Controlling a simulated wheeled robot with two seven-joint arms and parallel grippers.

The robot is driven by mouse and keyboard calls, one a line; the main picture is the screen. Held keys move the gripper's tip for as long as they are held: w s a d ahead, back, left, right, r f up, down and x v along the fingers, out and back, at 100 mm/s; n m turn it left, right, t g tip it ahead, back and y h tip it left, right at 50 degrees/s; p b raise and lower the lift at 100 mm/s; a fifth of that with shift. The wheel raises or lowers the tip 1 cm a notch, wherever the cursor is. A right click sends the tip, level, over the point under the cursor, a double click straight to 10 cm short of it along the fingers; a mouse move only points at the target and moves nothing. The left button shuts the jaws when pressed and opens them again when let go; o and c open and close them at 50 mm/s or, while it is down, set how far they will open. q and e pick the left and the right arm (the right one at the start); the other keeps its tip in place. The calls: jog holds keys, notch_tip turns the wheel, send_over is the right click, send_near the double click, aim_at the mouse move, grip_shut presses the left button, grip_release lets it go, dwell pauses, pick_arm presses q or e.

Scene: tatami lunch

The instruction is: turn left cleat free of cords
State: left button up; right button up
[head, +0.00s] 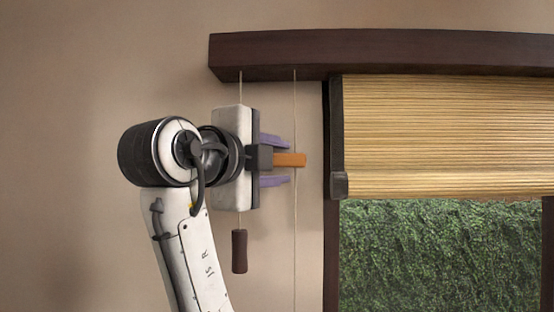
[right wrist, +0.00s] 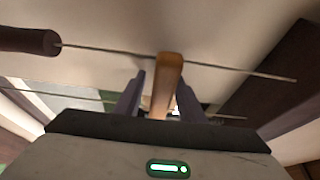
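One orange-brown cleat (head: 290,160) lies horizontally on the wall left of the window. In the right wrist view the cleat (right wrist: 167,80) points lengthwise between my fingers. My right gripper (head: 274,160) is open, with one purple finger above the cleat and one below. Gaps show on both sides, also in the right wrist view (right wrist: 158,100). A thin cord (head: 295,235) runs vertically past the cleat's right end; whether it touches is unclear. Another cord (head: 240,85) passes behind my gripper to a dark pull (head: 239,251), also in the right wrist view (right wrist: 30,40). My left gripper is out of view.
A dark wooden beam (head: 400,52) runs along the top, above the cleat. A bamboo blind (head: 450,135) hangs at the right over a window showing a green hedge (head: 440,255). The wall left of my arm is bare.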

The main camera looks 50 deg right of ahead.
grip_shut()
